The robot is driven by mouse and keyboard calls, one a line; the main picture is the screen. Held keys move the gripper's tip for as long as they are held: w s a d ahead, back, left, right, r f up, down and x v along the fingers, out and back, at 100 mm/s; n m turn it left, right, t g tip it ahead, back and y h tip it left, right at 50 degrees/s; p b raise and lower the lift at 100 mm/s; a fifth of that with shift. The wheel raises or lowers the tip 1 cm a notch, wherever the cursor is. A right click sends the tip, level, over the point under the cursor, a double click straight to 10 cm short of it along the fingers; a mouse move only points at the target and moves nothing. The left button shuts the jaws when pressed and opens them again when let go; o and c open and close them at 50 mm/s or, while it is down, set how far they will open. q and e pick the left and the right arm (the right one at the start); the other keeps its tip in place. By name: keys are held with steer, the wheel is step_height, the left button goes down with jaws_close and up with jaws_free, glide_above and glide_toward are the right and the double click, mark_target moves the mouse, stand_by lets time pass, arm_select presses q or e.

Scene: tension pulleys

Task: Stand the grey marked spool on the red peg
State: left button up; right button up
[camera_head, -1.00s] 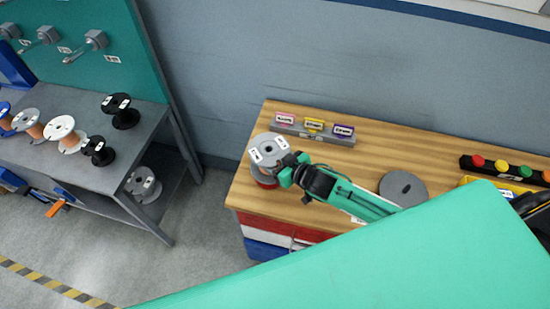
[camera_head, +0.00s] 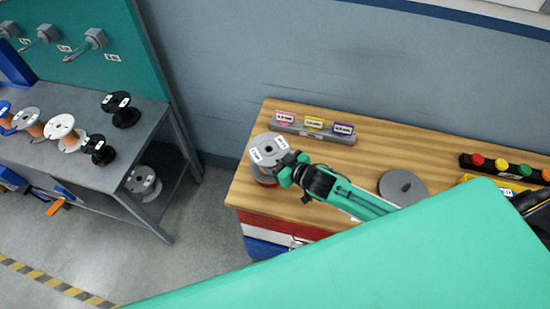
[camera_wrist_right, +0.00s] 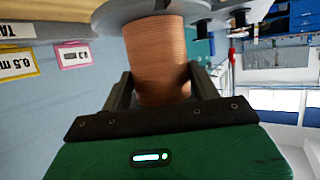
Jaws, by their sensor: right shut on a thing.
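The grey marked spool (camera_head: 269,149) is over the left end of the wooden bench, its grey top flange with white labels facing up. My right gripper (camera_head: 290,170) is shut on it from the right. In the right wrist view, the jaws (camera_wrist_right: 162,88) are on either side of the spool's copper winding (camera_wrist_right: 155,50), below a grey flange. A red part (camera_head: 264,181) shows just under the spool. I cannot tell whether it is the red peg's base, or whether the spool rests on it. No peg shaft shows. My left gripper is out of view.
A label rack (camera_head: 313,128) stands behind the spool. A grey disc (camera_head: 403,187) lies on the wooden bench (camera_head: 365,160) to the right. A black strip with coloured knobs (camera_head: 502,167) is farther right. Several spools stand on a grey table (camera_head: 75,165) at left.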

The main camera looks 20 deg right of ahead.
steer(key=shift+f, duration=0.1)
steer(key=shift+f+b, duration=0.8)
steer(key=shift+f, duration=0.5)
stand_by(0.5)
steer(key=shift+f, duration=0.3)
steer(key=shift+f+b, duration=0.35)
steer(key=shift+f, duration=0.3)
steer(key=shift+f, duration=0.1)
stand_by(0.5)
steer(key=o, duration=1.5)
